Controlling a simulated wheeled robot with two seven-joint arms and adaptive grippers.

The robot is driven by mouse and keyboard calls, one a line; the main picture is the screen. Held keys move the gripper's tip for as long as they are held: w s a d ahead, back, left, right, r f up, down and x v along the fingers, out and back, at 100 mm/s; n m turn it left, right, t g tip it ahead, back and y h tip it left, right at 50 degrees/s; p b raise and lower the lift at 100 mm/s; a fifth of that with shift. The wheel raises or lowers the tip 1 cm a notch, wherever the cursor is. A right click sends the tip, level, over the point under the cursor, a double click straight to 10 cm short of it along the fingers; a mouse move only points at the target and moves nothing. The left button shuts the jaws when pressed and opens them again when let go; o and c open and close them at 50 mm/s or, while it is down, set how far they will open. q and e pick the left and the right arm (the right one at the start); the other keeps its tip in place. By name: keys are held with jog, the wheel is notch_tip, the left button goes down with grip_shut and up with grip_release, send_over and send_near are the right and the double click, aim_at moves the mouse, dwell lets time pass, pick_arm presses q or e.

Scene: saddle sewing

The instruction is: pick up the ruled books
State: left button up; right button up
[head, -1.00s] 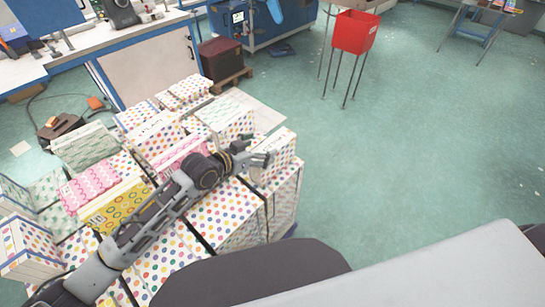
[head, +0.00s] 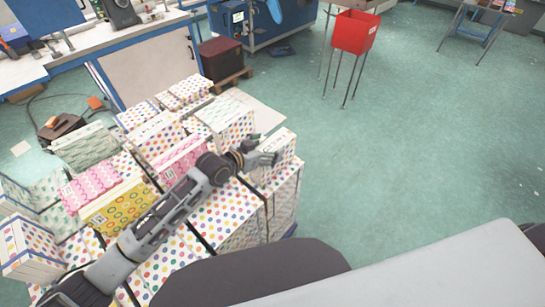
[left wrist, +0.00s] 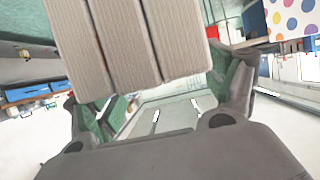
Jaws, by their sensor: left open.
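Several stacks of patterned books cover the low platform in the head view. A dotted stack (head: 283,146) stands at its right corner. I cannot tell from the covers which books are ruled. My left gripper (head: 268,158) is open at the left side of this stack, partly hiding it. In the left wrist view, a block of pale grey-brown books (left wrist: 125,38) with dark gaps between them shows close in front of the open left gripper (left wrist: 165,98). Whether the fingers touch it, I cannot tell. My right gripper is not in view.
Yellow-patterned books (head: 117,205) and pink books (head: 90,187) lie left of my left arm. A white-topped workbench (head: 120,45) stands behind the stacks. A red bin (head: 354,32) stands on thin legs at the back.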

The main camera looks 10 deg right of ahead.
pick_arm(q)
jog(key=shift+x, duration=0.8)
